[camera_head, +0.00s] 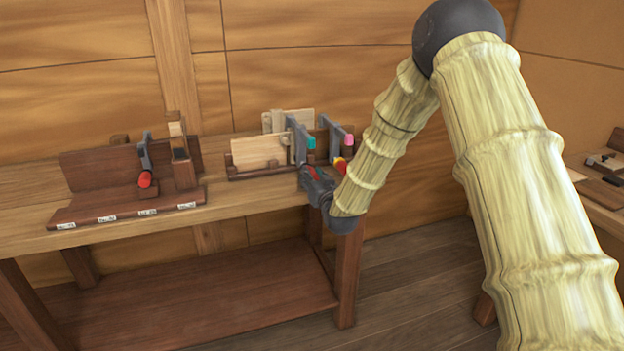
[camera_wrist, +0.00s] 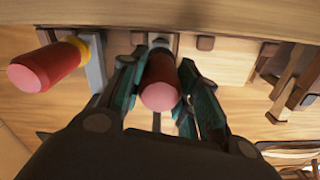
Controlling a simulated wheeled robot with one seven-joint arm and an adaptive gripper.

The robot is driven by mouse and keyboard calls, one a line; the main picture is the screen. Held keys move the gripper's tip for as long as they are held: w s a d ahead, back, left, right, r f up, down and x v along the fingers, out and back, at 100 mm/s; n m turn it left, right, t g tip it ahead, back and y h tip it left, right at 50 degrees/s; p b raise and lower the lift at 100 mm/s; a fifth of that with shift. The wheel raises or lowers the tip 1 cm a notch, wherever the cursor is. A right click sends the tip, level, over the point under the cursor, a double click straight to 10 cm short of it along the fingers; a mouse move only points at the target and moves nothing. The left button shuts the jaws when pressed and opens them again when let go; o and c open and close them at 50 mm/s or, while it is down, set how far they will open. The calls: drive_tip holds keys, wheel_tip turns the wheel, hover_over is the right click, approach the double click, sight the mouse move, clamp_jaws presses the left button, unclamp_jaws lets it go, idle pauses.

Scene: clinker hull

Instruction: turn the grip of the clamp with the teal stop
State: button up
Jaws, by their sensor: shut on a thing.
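The clamp with the teal stop (camera_head: 311,143) stands at the right part of the bench, its grey frame (camera_head: 299,138) upright. Its red grip (camera_wrist: 160,82) points at the camera in the wrist view. My gripper (camera_head: 316,180) is at the front of this clamp, low by the bench edge. In the wrist view the fingers of my gripper (camera_wrist: 161,66) are on both sides of the red grip, shut on it. Much of the grip is hidden by my gripper in the head view.
A second clamp with a pink stop (camera_head: 348,140) stands close on the right; its red grip with yellow collar (camera_wrist: 48,68) is at the left in the wrist view. Another red-gripped clamp (camera_head: 145,179) stands on the left fixture. Pale boards (camera_head: 258,151) lean left of the teal-stop clamp.

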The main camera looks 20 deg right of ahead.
drive_tip(key=n+b, duration=0.1)
drive_tip(key=n, duration=0.3)
drive_tip(key=shift+f, duration=0.1)
drive_tip(key=shift+n+b, duration=0.35)
drive_tip(key=shift+n, duration=1.45)
drive_tip(key=shift+r, duration=0.2)
drive_tip(key=o, duration=0.8)
drive_tip(key=shift+w, duration=0.1)
drive_tip(key=shift+c, duration=0.2)
drive_tip(key=shift+f, duration=0.1)
drive_tip(key=s, duration=1.2)
drive_tip(key=shift+d, duration=0.2)
